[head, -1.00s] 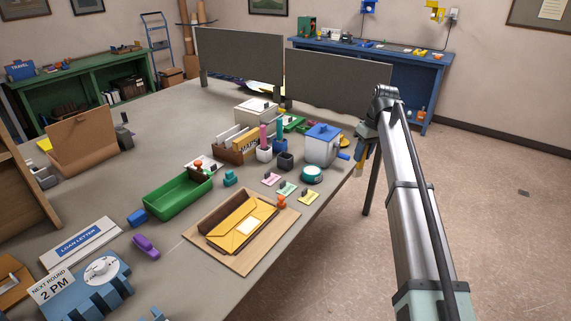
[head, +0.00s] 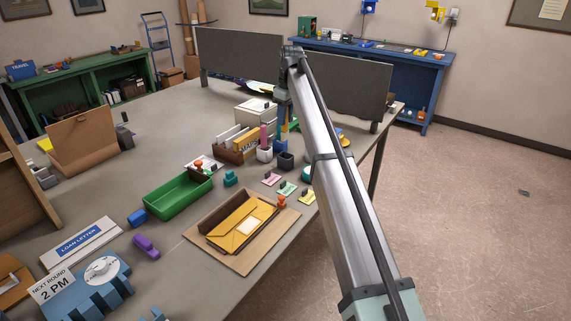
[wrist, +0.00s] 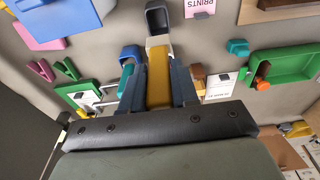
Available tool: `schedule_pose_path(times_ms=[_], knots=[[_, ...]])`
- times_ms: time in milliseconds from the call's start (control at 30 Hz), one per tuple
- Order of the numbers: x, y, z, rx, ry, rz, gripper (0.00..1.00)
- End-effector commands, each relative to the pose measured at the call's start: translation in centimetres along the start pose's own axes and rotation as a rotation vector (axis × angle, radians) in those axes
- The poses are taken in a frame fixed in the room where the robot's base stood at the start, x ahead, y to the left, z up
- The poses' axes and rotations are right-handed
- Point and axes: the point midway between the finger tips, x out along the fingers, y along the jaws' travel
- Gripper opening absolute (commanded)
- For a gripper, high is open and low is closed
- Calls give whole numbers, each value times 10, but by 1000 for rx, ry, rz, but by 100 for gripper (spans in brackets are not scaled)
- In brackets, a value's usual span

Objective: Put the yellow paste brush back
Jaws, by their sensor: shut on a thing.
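My gripper (head: 284,122) hangs over the desk organisers in the head view, at the end of my raised arm. In the wrist view its two blue-grey fingers (wrist: 158,88) are shut on the yellow paste brush (wrist: 158,72), with a pale tip pointing away from the wrist. A dark open cup (wrist: 158,18) lies just beyond that tip; in the head view the dark cup (head: 285,161) stands below my gripper. Whether the brush touches the cup is unclear. A blue cup (wrist: 130,53) with a teal handle is beside the fingers.
A white cup (head: 264,155) with a pink handle stands left of the dark cup. Small coloured cards (head: 288,188) lie in front. Grey panels (head: 240,55) edge the desk's back.

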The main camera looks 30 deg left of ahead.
Motion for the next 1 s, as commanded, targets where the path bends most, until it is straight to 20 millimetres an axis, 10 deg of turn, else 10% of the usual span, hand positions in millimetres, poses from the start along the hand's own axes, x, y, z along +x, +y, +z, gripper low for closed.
schedule_pose_path(times_ms=[367,1000], knots=[[7,0,2,1,0,-1,0],[78,-1,11,1,-1,-1,0]])
